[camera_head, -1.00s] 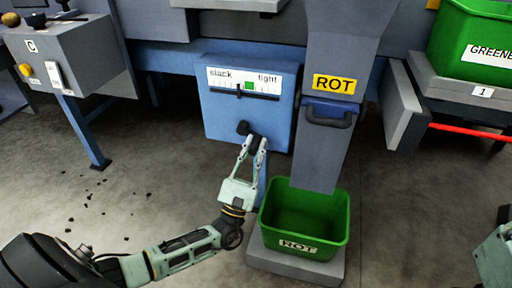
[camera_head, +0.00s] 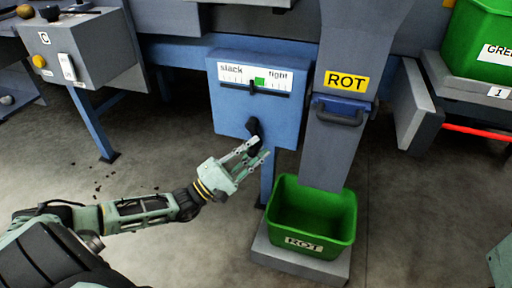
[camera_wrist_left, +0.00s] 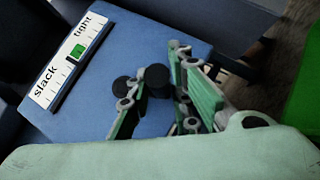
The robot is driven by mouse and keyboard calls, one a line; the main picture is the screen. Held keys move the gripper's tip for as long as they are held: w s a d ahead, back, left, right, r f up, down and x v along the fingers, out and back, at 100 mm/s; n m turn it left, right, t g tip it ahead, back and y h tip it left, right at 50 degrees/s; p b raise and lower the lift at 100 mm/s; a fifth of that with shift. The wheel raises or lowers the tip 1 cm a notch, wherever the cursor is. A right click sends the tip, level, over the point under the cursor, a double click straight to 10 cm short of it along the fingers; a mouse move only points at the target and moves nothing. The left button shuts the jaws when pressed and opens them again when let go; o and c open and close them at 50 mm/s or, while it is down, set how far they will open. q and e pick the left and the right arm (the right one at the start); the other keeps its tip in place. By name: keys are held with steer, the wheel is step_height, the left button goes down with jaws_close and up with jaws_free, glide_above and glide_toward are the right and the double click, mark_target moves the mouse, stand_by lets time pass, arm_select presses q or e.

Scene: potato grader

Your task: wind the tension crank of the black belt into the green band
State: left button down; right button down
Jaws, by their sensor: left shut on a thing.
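The blue tension box (camera_head: 228,118) carries a gauge (camera_head: 254,82) marked slack to tight. Its green band (camera_head: 260,82) lies right of the middle. The dark pointer (camera_head: 251,88) stands just on the slack side of the band, at or near its edge. The black crank (camera_head: 253,127) is on the box's lower front, with its handle to the lower right. My left gripper (camera_head: 255,151) is shut on the crank handle. In the left wrist view the black handle (camera_wrist_left: 157,80) lies between the fingers, and the gauge (camera_wrist_left: 68,62) is at upper left.
A grey box marked C (camera_head: 88,50) is at left.

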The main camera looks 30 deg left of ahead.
arm_select(q)
steer(key=shift+a+r+m, duration=0.1)
steer(key=shift+a+m, duration=0.15)
steer(key=shift+m, duration=0.15)
steer(key=c, duration=1.9)
jaws_free()
steer(key=shift+g, duration=0.3)
steer(key=shift+s+a+f, duration=0.1)
steer(key=shift+s+f, duration=0.15)
steer(key=shift+s, duration=0.05)
steer(key=v, duration=1.1)
steer(key=shift+o, duration=0.3)
steer(key=shift+a, duration=0.15)
